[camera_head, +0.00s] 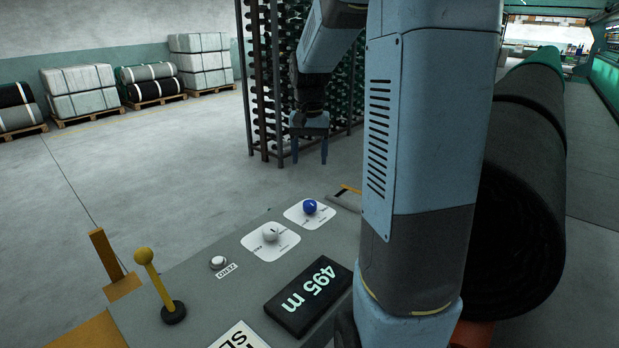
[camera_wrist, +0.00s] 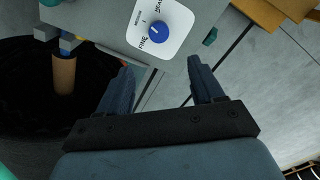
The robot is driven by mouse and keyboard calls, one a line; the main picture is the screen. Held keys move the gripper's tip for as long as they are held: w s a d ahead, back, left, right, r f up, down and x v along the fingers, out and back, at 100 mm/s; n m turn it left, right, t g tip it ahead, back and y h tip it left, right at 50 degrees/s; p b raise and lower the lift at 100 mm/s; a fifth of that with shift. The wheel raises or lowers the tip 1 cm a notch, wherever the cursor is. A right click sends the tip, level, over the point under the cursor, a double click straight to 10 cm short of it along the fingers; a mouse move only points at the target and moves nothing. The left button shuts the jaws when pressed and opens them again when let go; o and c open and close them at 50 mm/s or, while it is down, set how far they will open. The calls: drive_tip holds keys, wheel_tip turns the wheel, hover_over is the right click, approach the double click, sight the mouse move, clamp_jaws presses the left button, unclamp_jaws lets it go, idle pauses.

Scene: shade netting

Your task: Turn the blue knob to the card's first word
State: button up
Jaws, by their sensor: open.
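The blue knob (camera_head: 309,206) sits on a white plate at the back right of the grey control panel. My gripper (camera_head: 310,152) is open and empty, pointing down above and behind the knob. In the wrist view, the knob lies beyond the two spread fingertips (camera_wrist: 161,67), apart from them.
A white knob (camera_head: 270,234) on a similar plate, a push button (camera_head: 218,262), a yellow lever (camera_head: 158,285) and a display reading 495 m (camera_head: 309,296) share the panel. A rack of spools (camera_head: 268,80) is behind.

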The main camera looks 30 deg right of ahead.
sight(310, 202)
drive_tip(key=shift+m, duration=0.7)
wheel_tip(310, 202, down, 14)
drive_tip(key=shift+s, duration=0.1)
drive_tip(key=c, duration=1.1)
drive_tip(key=shift+o, duration=0.2)
